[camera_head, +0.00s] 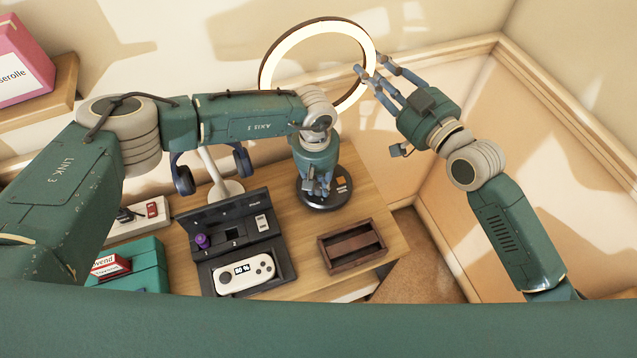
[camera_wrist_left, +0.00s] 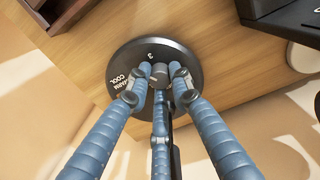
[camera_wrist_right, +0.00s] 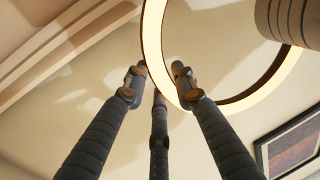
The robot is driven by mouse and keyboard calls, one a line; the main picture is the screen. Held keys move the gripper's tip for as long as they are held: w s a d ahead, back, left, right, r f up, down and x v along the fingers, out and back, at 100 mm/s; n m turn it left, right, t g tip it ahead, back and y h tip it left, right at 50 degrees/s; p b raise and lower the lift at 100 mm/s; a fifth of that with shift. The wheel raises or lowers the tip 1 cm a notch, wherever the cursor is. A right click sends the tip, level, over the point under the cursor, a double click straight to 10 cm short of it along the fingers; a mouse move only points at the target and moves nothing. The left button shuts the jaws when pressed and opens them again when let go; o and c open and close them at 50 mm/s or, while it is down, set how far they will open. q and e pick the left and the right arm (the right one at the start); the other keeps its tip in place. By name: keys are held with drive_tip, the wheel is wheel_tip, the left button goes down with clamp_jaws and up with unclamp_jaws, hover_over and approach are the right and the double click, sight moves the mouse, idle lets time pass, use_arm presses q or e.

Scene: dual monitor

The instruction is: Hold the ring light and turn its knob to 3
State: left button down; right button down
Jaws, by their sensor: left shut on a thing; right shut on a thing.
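The ring light's glowing ring (camera_head: 318,28) stands upright at the back of the desk. Its round black base (camera_head: 338,200) rests on the wood. My left gripper (camera_head: 318,190) points down over the base. In the left wrist view its fingers are shut around the small grey knob (camera_wrist_left: 160,72), partly hiding it. The base (camera_wrist_left: 190,60) shows a "3" mark and the words WARM and COOL. My right gripper (camera_head: 371,72) is shut on the ring's right edge, which also shows in the right wrist view (camera_wrist_right: 152,40).
A black case (camera_head: 285,215) with a white handheld device (camera_head: 244,274) is open on the desk (camera_head: 305,250). A brown wooden tray (camera_head: 352,262) lies to its right. Headphones (camera_head: 184,180) hang on a white stand at left. Walls are close behind and right.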

use_arm(q)
drive_tip(key=shift+w+r+m, duration=0.1)
drive_tip(key=shift+m, duration=0.3)
drive_tip(key=c, duration=1.5)
unclamp_jaws()
drive_tip(key=shift+c, duration=0.2)
